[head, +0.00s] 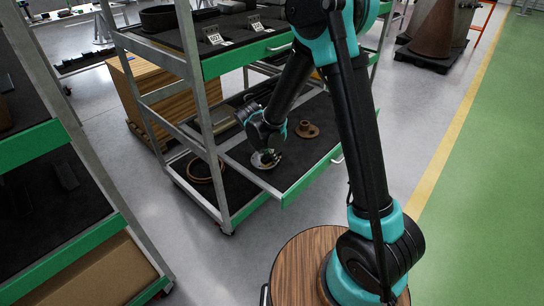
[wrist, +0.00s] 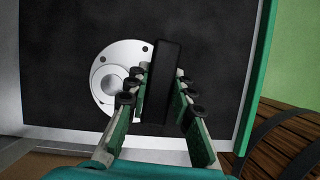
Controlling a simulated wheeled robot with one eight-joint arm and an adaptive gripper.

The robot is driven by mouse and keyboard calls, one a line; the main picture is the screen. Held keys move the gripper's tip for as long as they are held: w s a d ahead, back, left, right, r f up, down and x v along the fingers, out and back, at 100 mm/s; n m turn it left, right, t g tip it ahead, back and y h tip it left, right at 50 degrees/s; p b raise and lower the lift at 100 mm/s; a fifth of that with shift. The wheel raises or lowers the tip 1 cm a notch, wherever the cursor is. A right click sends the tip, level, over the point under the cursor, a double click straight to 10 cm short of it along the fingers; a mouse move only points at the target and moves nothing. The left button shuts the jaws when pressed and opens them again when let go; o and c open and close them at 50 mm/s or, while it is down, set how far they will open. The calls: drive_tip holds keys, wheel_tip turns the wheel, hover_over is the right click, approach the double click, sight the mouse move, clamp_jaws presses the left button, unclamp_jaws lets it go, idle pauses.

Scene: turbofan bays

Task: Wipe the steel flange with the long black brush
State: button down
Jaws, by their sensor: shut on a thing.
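The steel flange (wrist: 118,75) is a pale round disc with a raised hub and bolt holes. It lies flat on the dark shelf mat in the wrist view, and shows small and partly covered in the head view (head: 262,160). My gripper (wrist: 160,93) is shut on the long black brush (wrist: 166,62), a dark bar between the fingers that overlaps the flange's right side in the wrist view. I cannot tell whether the brush touches the flange. In the head view my gripper (head: 268,148) is right above the flange, and the brush is hard to make out.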

drive_tip(key=shift+r, duration=3)
drive_tip(key=shift+r, duration=1.5)
